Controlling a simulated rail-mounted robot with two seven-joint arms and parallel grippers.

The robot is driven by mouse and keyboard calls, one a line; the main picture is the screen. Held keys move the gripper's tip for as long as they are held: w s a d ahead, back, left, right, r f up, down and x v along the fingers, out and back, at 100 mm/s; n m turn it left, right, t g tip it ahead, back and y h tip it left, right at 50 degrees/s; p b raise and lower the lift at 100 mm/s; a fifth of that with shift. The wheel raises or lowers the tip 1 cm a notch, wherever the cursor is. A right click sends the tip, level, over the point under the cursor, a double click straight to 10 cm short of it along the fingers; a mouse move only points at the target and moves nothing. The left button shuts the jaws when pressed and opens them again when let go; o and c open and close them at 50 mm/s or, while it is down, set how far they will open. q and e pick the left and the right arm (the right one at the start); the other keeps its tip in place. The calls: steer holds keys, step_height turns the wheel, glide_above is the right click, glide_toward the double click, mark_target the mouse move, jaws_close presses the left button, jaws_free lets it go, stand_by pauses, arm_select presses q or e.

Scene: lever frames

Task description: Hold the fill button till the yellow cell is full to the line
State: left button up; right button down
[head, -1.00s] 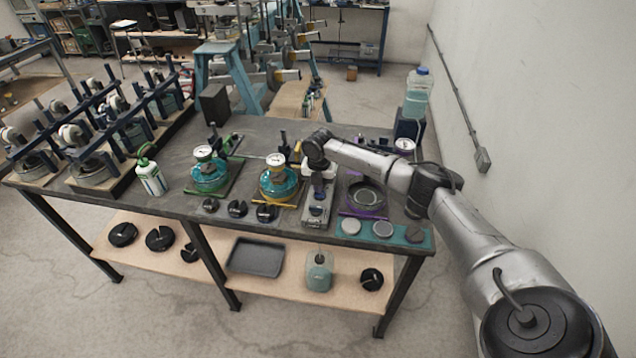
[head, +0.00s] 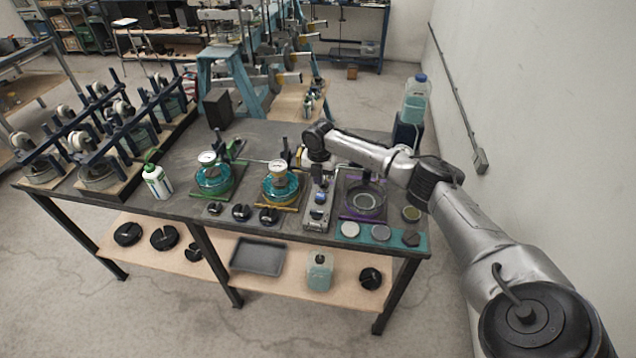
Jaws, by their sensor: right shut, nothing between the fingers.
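The yellow cell (head: 280,189) stands on a yellow-edged base on the bench, a clear round vessel of teal liquid with a gauge on top. Its line is too small to read. Just right of it is a grey control box (head: 318,212) with a small bluish spot on its top; I cannot make out which part is the fill button. My right gripper (head: 319,174) points down over the back end of this box, shut and empty. Whether its fingertips touch the box is unclear. My left gripper is not in view.
A green-based cell (head: 214,180) stands left, an open purple-based vessel (head: 364,200) right. Black knobs (head: 241,212) line the front, with round discs (head: 350,230) on a teal strip. A white-green bottle (head: 156,181) and a water jug (head: 415,98) also stand here.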

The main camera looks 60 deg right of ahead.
step_height(320, 180, up, 8)
stand_by(0.4)
stand_by(0.7)
